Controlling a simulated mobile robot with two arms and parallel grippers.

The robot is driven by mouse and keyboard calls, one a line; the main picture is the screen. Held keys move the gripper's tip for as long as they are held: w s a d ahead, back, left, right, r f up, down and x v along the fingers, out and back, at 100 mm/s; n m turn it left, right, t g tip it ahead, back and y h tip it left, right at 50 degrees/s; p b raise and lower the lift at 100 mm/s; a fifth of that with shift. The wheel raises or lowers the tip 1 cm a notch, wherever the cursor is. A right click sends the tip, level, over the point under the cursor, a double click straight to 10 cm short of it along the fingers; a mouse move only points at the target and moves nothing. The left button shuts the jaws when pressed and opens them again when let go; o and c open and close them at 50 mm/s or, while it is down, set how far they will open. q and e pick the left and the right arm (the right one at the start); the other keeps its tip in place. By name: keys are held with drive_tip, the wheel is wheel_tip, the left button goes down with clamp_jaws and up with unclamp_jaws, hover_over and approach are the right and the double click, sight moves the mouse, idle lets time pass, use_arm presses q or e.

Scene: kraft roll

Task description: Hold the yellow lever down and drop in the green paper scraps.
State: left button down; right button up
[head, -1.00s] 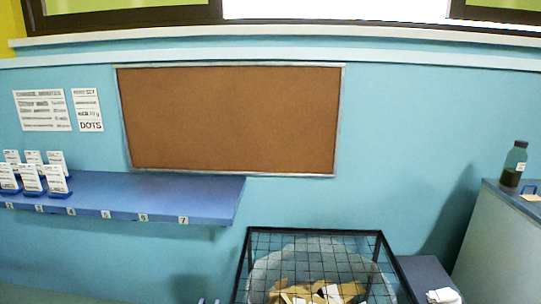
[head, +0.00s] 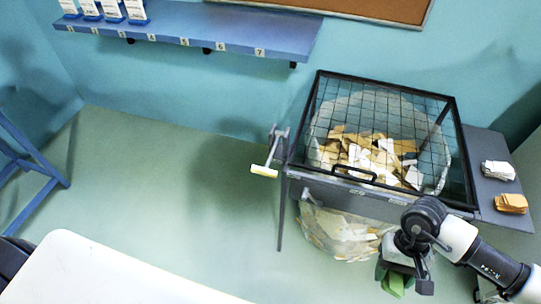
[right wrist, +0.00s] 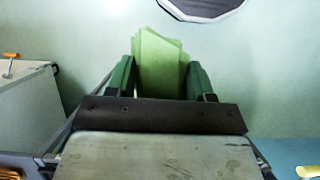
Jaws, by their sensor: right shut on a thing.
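The bin (head: 330,187) has a black-framed mesh lid (head: 455,112) lying shut over its top. Cardboard-brown and white scraps show through the mesh. The pale yellow lever (head: 264,171) sticks out from the bin's left side, and nothing touches it. My right gripper (head: 398,272) is in front of the bin, low and to the right, shut on the green paper scraps (head: 391,284). In the right wrist view the green paper scraps (right wrist: 160,62) stand upright as a flat stack between the two fingers of my right gripper (right wrist: 160,80). My left gripper is out of view.
A side shelf (head: 488,150) right of the bin holds a white stack (head: 498,170) and an orange-tan stack (head: 511,203). A blue wall shelf (head: 215,28) with cards is at the back. A white surface (head: 110,275) fills the lower left. The floor left of the bin is clear.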

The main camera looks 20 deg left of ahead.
drive_tip(key=w+d+r, duration=0.2)
drive_tip(key=w+r, duration=0.1)
drive_tip(key=w, duration=0.6)
drive_tip(key=w+d+r, duration=0.2)
drive_tip(key=w+r, duration=0.1)
drive_tip(key=w, duration=0.6)
drive_tip(key=shift+w+d, duration=0.2)
drive_tip(key=shift+d, duration=0.2)
